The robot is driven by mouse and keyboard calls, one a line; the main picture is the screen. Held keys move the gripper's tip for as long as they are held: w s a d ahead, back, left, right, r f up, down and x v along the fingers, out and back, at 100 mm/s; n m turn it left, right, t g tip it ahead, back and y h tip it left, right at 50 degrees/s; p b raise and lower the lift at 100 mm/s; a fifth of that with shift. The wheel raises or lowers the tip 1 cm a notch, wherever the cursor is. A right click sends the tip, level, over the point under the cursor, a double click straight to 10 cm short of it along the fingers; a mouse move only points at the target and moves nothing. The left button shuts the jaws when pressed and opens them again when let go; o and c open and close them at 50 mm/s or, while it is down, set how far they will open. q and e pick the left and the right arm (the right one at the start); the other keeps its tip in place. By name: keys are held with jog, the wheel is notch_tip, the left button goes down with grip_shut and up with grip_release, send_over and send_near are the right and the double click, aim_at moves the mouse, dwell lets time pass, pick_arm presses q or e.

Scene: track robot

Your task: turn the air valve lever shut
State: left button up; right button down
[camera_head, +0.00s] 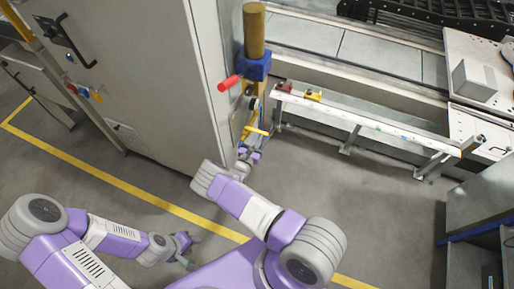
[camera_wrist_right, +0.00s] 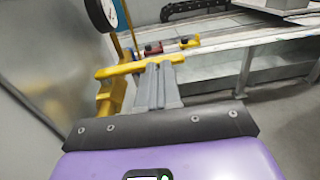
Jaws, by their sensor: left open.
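A yellow lever (camera_head: 257,130) sticks out sideways low on the upright air fitting beside the cabinet. In the right wrist view the yellow lever (camera_wrist_right: 128,68) joins a yellow body (camera_wrist_right: 110,97) at its left. My right gripper (camera_head: 247,154) is just below the lever in the head view. In the right wrist view its two grey fingers (camera_wrist_right: 158,68) lie close together, with their tips at the lever's right part; whether they touch it is unclear. My left gripper (camera_head: 190,250) is open and empty, low over the floor.
Above the lever are a red handle (camera_head: 229,83), a blue block (camera_head: 257,66) and a brass-coloured cylinder (camera_head: 254,30). A gauge (camera_wrist_right: 103,13) shows in the wrist view. A grey cabinet (camera_head: 150,75) stands left, a white rail (camera_head: 370,122) right.

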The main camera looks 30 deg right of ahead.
jog(key=shift+d+r, duration=0.3)
jog(key=shift+d, duration=0.2)
jog(key=p+v, duration=0.3)
jog(key=v, duration=1.1)
jog(key=shift+s+a+f, duration=0.15)
jog(key=shift+s+f, duration=0.05)
jog(key=shift+s, duration=0.2)
